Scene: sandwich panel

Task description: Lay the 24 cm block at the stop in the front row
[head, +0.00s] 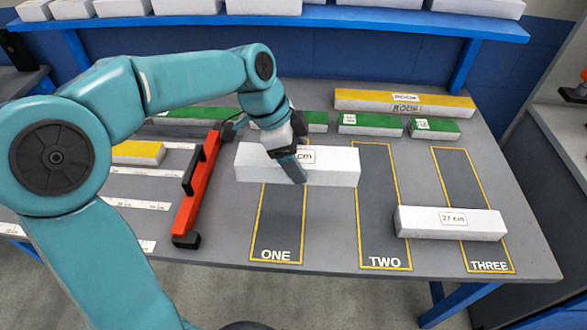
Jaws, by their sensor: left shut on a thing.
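My left gripper (290,160) comes down from above and is shut on a long white block (334,167) near its middle. The block's label ends in "cm"; the gripper hides its number. The block lies crosswise over the upper part of the lane marked ONE (276,225), its right end reaching lane TWO (384,215). I cannot tell whether it touches the table. A red bar with black ends (198,188) stands just left of it; I cannot tell if this is the stop. My right gripper is not in view.
A white block marked 27 cm (450,223) lies across lane THREE (465,175). Several green blocks (370,124) and a yellow-topped block (404,103) lie at the back. Another yellow block (138,152) and white strips (140,204) are at left. A blue shelf (300,18) holds white blocks.

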